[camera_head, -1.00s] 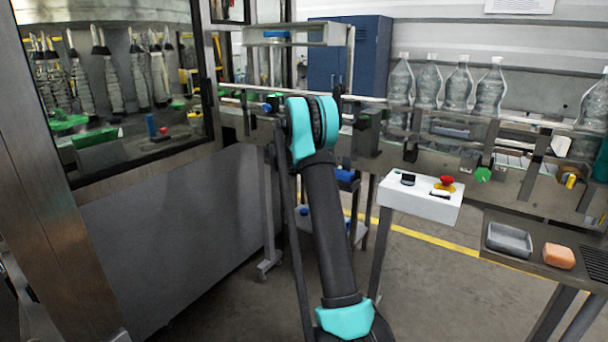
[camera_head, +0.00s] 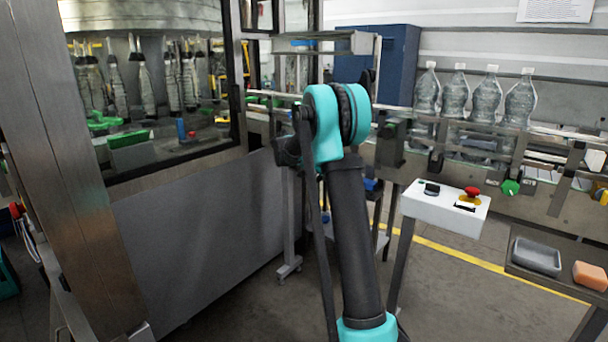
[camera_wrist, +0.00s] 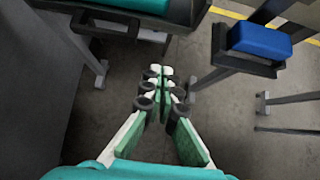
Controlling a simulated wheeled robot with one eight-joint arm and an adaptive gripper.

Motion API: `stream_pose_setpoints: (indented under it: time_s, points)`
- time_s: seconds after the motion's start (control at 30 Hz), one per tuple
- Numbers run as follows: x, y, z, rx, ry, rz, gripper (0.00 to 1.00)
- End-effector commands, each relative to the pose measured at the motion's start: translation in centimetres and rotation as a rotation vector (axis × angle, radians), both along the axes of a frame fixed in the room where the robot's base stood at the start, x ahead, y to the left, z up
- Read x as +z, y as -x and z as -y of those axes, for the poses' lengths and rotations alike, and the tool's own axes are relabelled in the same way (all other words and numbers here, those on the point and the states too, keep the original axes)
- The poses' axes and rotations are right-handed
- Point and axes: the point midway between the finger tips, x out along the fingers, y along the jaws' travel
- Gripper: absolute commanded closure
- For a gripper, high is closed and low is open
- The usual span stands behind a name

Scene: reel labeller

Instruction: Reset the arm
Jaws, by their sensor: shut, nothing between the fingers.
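My gripper (camera_wrist: 161,72) shows in the wrist view, pointing down over the grey floor. Its fingers are together at the tips and hold nothing. In the head view my arm rises from the bottom centre to a teal elbow joint in front of the conveyor. The gripper itself cannot be made out there; the arm hides that part.
A conveyor (camera_head: 520,150) with several clear bottles (camera_head: 487,97) runs behind the arm. A white control box (camera_head: 445,207) with a red button stands to the right. A glazed machine (camera_head: 190,230) fills the left. In the wrist view a blue block (camera_wrist: 259,41) rests on a dark support.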

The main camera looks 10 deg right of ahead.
Motion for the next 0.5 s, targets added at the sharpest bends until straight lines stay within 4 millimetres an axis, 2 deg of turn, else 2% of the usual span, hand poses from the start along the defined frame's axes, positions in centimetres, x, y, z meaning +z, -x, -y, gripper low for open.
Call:
stream_pose_setpoints:
  time_s: [0.17, 0.37, 0.5]
  points:
    - [0.0, 4.5, -0.3, -0.137, -0.135, 0.084, 1.0]
    - [-1.1, 13.6, -1.3, -0.447, -0.415, 0.243, 1.0]
    - [-2.5, 20.4, -2.3, -0.686, -0.606, 0.341, 1.0]
